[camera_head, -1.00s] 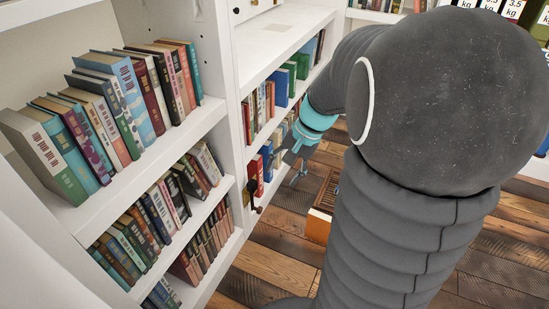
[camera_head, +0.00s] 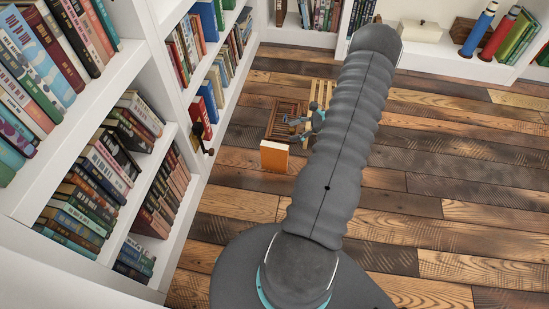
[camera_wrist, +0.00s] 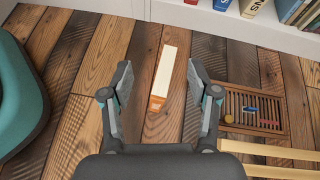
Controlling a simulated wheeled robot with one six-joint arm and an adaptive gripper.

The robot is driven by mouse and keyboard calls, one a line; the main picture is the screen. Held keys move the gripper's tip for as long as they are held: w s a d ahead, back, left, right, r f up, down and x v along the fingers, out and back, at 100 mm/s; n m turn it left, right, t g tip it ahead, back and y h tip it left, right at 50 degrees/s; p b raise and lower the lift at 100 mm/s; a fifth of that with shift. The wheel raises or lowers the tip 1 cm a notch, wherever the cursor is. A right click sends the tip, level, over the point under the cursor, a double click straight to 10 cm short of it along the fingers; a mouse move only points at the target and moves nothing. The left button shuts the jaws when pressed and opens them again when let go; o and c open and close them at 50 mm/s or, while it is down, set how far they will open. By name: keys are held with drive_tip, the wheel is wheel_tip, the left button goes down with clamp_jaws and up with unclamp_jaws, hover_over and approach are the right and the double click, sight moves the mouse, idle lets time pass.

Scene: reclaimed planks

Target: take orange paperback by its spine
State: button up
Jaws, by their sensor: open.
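The orange paperback (camera_head: 274,157) stands upright on the plank floor, in front of a slatted wooden tray. In the wrist view the paperback (camera_wrist: 163,78) is seen from above, with its cream page edge up and its orange spine at the end nearest my gripper. My gripper (camera_wrist: 160,70) is open and empty. Its two fingers show on either side of the book, with floor visible between each finger and the book. In the head view my gripper (camera_head: 306,120) is above the floor near the tray and book, partly hidden by my arm.
The slatted tray (camera_wrist: 255,112) holds small objects and lies right of the book in the wrist view. White bookshelves (camera_head: 172,110) full of books line the left. Light wooden slats (camera_wrist: 270,158) lie beside the tray. The floor (camera_head: 470,215) on the right is clear.

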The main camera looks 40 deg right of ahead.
sight(280, 146)
drive_tip(key=s+d+f+m+t+h, duration=0.1)
drive_tip(key=s+d+f+m+t, duration=0.2)
drive_tip(key=f, duration=0.5)
drive_tip(key=shift+m+g, duration=0.3)
drive_tip(key=x, duration=0.7)
drive_tip(key=shift+w+a+f, duration=0.2)
drive_tip(key=shift+w, duration=0.05)
drive_tip(key=shift+x, duration=2.65)
drive_tip(key=shift+a+r, duration=0.15)
drive_tip(key=shift+a, duration=0.05)
drive_tip(key=shift+s, duration=0.1)
clamp_jaws()
